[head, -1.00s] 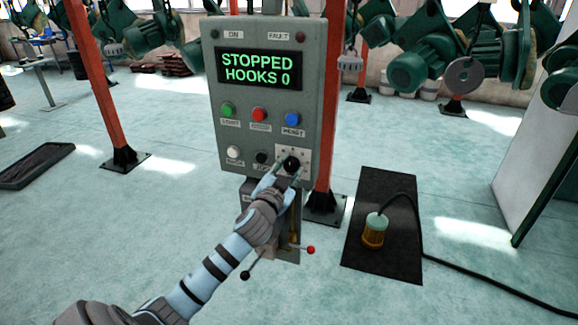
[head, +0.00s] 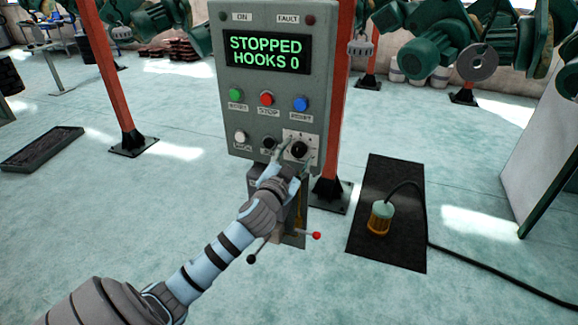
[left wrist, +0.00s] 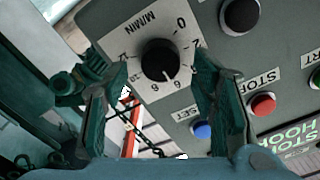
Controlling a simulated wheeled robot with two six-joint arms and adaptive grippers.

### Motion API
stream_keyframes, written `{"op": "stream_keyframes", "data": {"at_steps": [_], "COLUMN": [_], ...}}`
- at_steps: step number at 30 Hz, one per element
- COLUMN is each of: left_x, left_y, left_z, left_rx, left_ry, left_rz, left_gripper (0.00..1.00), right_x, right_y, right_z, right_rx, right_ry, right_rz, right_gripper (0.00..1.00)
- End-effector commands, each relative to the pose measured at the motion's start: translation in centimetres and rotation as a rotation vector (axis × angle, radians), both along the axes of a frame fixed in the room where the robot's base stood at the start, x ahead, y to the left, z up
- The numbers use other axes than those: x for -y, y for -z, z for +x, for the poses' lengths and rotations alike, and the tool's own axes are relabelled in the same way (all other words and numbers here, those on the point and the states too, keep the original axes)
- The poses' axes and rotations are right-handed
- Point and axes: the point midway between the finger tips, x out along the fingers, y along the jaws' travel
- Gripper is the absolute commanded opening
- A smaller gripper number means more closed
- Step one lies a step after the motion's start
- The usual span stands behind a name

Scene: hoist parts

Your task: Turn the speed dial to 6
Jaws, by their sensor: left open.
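The speed dial (head: 299,149) is a black round knob on a pale square plate at the lower right of the grey control panel (head: 232,72). In the left wrist view the knob (left wrist: 158,60) sits on a plate marked M/MIN, with numbers around it. A small pale mark on the knob's lower edge appears to point toward a 6, but the digits are small. My left gripper (head: 294,154) is open at the dial, one finger on each side of the knob. In the left wrist view gaps show between knob and fingers. My right gripper is not in view.
The panel display (head: 266,53) reads STOPPED, HOOKS 0. A green button (head: 235,95), red button (head: 266,98), blue button (head: 301,104) and white button (head: 240,137) are near the dial. A lever with a red ball (head: 316,235) is below.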

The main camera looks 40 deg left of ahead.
Motion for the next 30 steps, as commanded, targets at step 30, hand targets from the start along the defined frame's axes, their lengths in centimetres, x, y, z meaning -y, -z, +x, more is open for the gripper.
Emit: {"op": "stream_keyframes", "data": {"at_steps": [30], "left_x": [3.4], "left_y": [0.0], "left_z": [-9.7], "left_rx": [-0.002], "left_ry": [0.001], "left_rz": [0.007], "left_gripper": [0.53], "right_x": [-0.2], "right_y": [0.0], "right_z": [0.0], "right_rx": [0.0], "right_ry": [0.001], "right_rz": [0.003], "right_gripper": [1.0]}}
